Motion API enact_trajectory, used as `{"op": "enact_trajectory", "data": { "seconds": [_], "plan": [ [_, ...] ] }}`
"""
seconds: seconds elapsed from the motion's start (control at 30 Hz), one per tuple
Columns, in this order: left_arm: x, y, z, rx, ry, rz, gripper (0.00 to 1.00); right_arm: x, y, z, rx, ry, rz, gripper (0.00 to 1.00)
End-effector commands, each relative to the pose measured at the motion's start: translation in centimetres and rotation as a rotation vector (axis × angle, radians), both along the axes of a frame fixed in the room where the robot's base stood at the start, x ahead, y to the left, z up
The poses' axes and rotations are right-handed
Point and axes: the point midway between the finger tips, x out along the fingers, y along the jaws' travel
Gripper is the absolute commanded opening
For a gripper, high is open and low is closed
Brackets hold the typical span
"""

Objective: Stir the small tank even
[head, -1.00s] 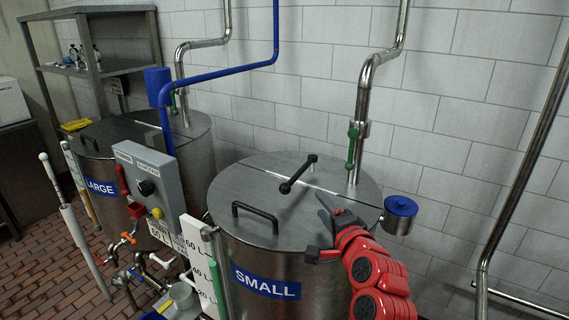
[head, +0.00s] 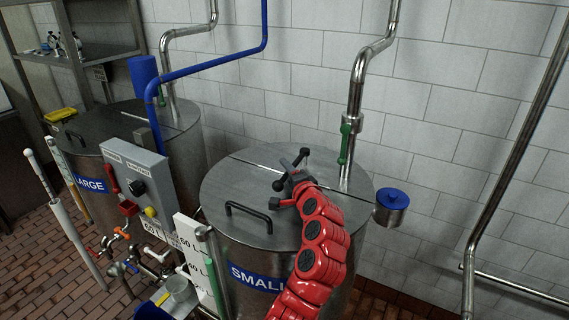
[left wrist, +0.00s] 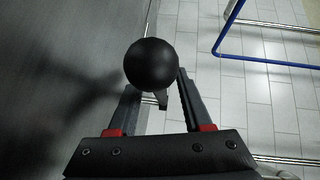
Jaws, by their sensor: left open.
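The small tank (head: 222,190) is a steel drum with a blue SMALL label (head: 255,281) and a flat lid. A black stirring crank (head: 280,185) with round knobs stands on the lid, partly hidden by my gripper. My left gripper (head: 293,170), on the red arm, is open over the lid at the crank. In the left wrist view, a round black knob (left wrist: 151,64) is close to the fingertips, between them in the picture; I cannot tell whether they touch it. My right gripper is not in view.
A black lid handle (head: 250,212) stands left of the crank. A steel pipe with a green valve handle (head: 345,143) rises behind the lid. A blue-topped cup (head: 392,200) is at the right rim. The large tank (head: 120,125) and grey control box (head: 135,180) are left.

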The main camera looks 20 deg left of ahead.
Motion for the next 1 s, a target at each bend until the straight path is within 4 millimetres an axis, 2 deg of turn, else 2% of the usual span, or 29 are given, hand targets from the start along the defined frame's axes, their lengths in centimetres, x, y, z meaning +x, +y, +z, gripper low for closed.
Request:
{"op": "enact_trajectory", "data": {
  "seconds": [0.2, 0.53, 0.8, 1.0],
  "plan": [
    [1.5, 1.2, -0.3, 0.0, 0.002, 0.001, 0.5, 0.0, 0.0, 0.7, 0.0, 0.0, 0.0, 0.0],
    [1.8, 1.3, -0.3, 0.001, -0.001, -0.002, 0.5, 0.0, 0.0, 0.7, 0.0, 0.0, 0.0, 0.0],
    [1.7, 1.2, -0.3, 0.001, -0.001, -0.002, 0.01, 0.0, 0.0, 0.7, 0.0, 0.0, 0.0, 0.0],
    [1.7, 1.2, -0.3, 0.001, -0.001, -0.002, 0.0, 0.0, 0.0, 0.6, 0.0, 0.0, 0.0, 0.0]
  ]
}}
